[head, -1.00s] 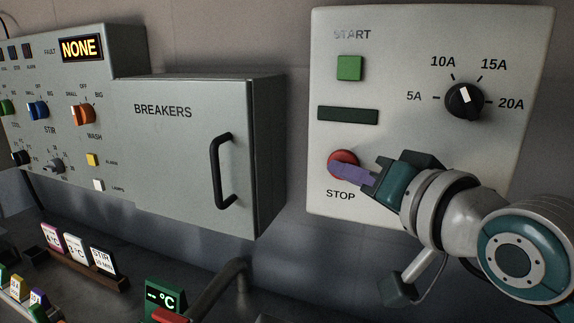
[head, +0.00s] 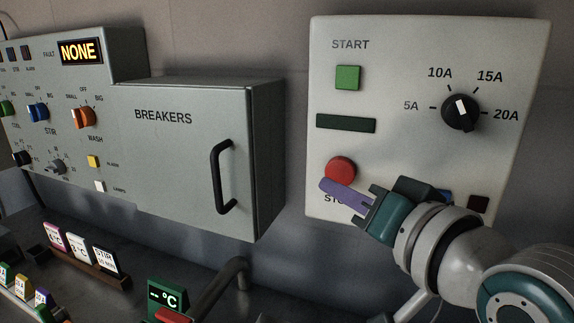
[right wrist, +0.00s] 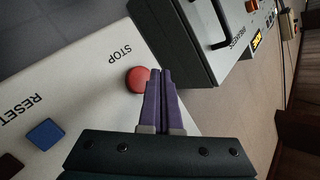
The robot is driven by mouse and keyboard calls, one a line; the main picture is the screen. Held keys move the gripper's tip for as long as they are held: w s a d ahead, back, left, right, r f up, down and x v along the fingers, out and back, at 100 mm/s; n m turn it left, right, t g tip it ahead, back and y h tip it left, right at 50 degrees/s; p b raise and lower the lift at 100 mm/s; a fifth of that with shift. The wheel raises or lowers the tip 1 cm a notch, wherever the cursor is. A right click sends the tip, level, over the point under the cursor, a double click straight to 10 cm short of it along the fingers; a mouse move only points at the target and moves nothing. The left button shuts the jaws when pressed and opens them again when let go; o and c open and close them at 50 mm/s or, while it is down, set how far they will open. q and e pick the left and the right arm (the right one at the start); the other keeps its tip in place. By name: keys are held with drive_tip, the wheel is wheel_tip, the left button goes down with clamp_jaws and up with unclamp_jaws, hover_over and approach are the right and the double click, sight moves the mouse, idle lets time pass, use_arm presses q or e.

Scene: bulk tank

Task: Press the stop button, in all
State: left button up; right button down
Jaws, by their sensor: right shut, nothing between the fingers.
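The round red stop button (head: 341,170) is on the pale wall panel (head: 400,60), above its STOP label, which my gripper partly covers. It also shows in the right wrist view (right wrist: 138,77), just beyond the fingertips. My right gripper (head: 325,186) is shut and empty, its purple fingers together. The fingertips are just below and left of the button in the head view. Whether they touch it I cannot tell, but a small gap seems to show. My left gripper is not in view.
The panel also has a green start button (head: 347,78), a dark display strip (head: 346,123), a black amp dial (head: 461,112) and a blue reset button (right wrist: 45,134). The breakers box (head: 180,150) with its black handle stands to the left.

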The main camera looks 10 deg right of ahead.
drive_tip(key=shift+s+a+p, duration=0.35)
drive_tip(key=shift+s+a, duration=0.1)
drive_tip(key=shift+s, duration=0.25)
drive_tip(key=shift+s+a+p, duration=0.3)
drive_tip(key=shift+s+a, duration=0.15)
drive_tip(key=shift+s, duration=0.2)
